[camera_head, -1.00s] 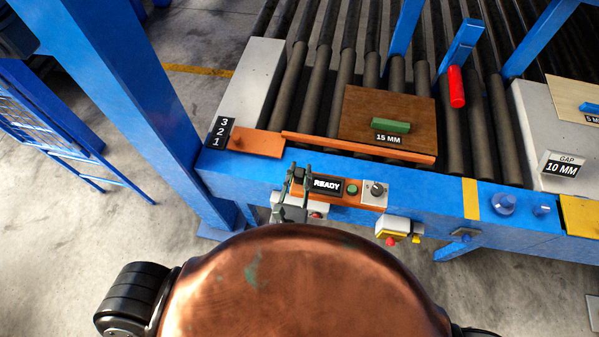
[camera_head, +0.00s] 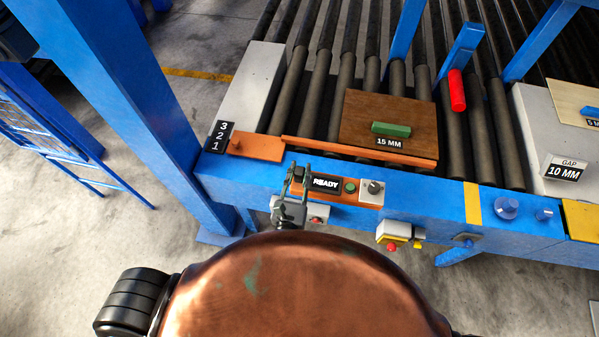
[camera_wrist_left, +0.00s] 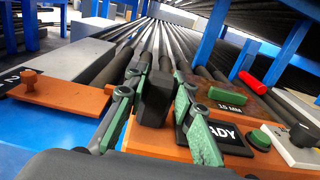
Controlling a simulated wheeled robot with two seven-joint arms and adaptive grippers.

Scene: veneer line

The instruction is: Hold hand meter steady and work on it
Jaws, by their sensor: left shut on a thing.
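The hand meter (camera_head: 341,190) is an orange strip on the blue front beam of the line. It has a black READY display (camera_head: 326,184), a green button (camera_head: 349,188) and a grey panel with a dark knob (camera_head: 374,188). A dark upright block (camera_wrist_left: 155,95) stands at its left end. My left gripper (camera_head: 296,174) is shut on that block, with one green-grey finger on each side in the left wrist view (camera_wrist_left: 158,88). The fingers partly hide the meter's left end. My right gripper is not in view.
An orange rail (camera_head: 358,152) and a brown board (camera_head: 386,113) with a green handle marked 15 MM lie behind the meter on the rollers. An orange plate (camera_head: 256,146) is at the left.

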